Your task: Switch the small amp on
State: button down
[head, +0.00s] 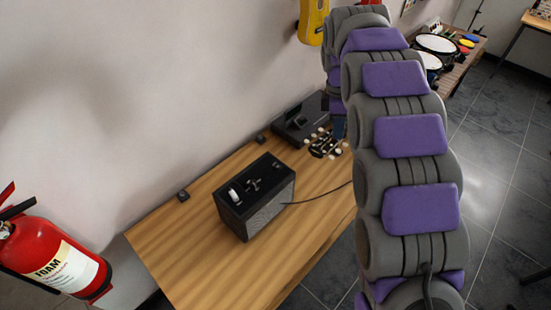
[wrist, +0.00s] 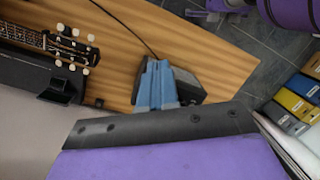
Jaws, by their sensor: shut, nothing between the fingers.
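The small amp (head: 265,208) is a dark box with a grey grille. It stands upright on the wooden bench (head: 185,245), with a pale round part and small dark fittings on its top. In the wrist view the amp (wrist: 192,88) is partly hidden behind the blue fingers of my gripper (wrist: 157,68). My gripper is shut and empty, above the bench; I cannot tell whether it touches the amp. The amp's switch cannot be made out clearly. In the head view my arm hides most of the gripper.
A guitar headstock (head: 325,143) lies by a black case (head: 298,120) beyond the amp. A cable (head: 318,200) runs from the amp across the bench. A red fire extinguisher (head: 45,258) stands left of the bench. Drums (head: 437,43) stand at the far right. Bare bench lies in front of the amp.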

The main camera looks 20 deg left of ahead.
jog(key=w+a+f+n+p, duration=0.1)
jog(key=w+a+f+n, duration=0.15)
jog(key=a, duration=0.25)
jog(key=w+a+f+n, duration=0.1)
jog(key=a+f+n, duration=0.1)
jog(key=a+n, duration=0.15)
jog(key=n+b, duration=0.3)
jog(key=n, duration=0.2)
send_over(278, 166)
jog(key=a, duration=0.1)
jog(key=shift+f, duration=5.95)
jog(key=f, duration=0.4)
jog(key=d+f, duration=0.1)
jog(key=f, duration=0.1)
jog(key=shift+f+b, duration=0.25)
jog(key=shift+b, duration=0.05)
jog(key=shift+a+f, duration=0.15)
jog(key=shift+f, duration=0.5)
